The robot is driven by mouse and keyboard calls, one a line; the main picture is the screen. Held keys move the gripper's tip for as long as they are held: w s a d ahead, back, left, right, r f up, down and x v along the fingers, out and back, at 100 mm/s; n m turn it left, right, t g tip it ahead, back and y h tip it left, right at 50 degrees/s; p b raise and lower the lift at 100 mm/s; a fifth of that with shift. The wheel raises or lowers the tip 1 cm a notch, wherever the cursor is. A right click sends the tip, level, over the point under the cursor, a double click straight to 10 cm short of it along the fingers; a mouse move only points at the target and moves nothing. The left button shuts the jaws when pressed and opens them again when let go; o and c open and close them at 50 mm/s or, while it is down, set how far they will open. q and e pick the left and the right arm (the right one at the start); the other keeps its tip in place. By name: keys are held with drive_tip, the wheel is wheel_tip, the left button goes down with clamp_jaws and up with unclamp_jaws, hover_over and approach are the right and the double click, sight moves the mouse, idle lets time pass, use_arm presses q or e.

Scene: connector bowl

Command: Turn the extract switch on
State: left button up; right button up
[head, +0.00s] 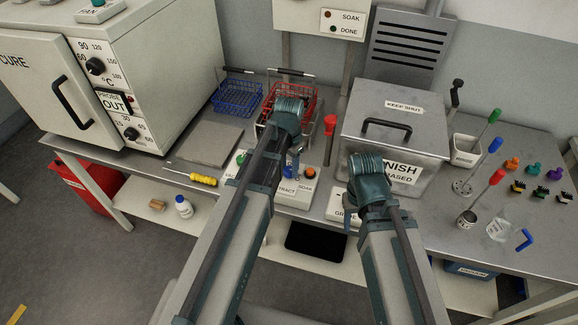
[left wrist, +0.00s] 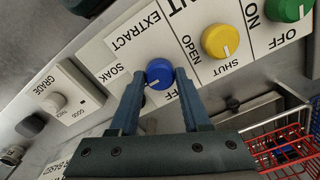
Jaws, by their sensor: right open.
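The blue extract knob (left wrist: 159,73) sits on a pale panel (left wrist: 104,52) marked EXTRACT, with OFF beside it. Its white pointer mark faces lower left in the left wrist view, between the OFF label and the left finger. Any ON label is hidden behind that finger. My left gripper (left wrist: 160,76) has one finger on each side of the knob and appears closed on it. In the head view my left gripper (head: 292,158) is over the panel (head: 286,190), mostly hiding the knob. My right gripper (head: 350,215) is open above the grade switch box, to the right.
A yellow OPEN/SHUT knob (left wrist: 221,41) and a green ON/OFF knob (left wrist: 288,9) stand close beside the blue one. A red wire basket (head: 312,100) is behind the panel. A grade switch (left wrist: 56,101) is on the other side. A metal bin (head: 350,140) stands right.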

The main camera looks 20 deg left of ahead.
sight(289, 170)
use_arm(q)
drive_tip(key=o, duration=0.4)
drive_tip(key=shift+r, duration=0.1)
wheel_tip(289, 170, up, 14)
drive_tip(key=p, duration=1.3)
drive_tip(key=shift+p, duration=0.4)
drive_tip(key=shift+f, duration=0.25)
drive_tip(key=s+d+f+b, duration=0.1)
drive_tip(key=s+d, duration=0.2)
drive_tip(key=s, duration=0.1)
drive_tip(key=s+d+f+n+b, duration=0.1)
drive_tip(key=s+d+f+b, duration=0.1)
drive_tip(key=s+d, duration=0.2)
drive_tip(key=s+d+f+n+y+b, duration=0.1)
drive_tip(key=s+d+f+b, duration=0.1)
drive_tip(key=s, duration=0.4)
drive_tip(key=shift+s+d, duration=0.15)
drive_tip(key=shift+d, duration=0.6)
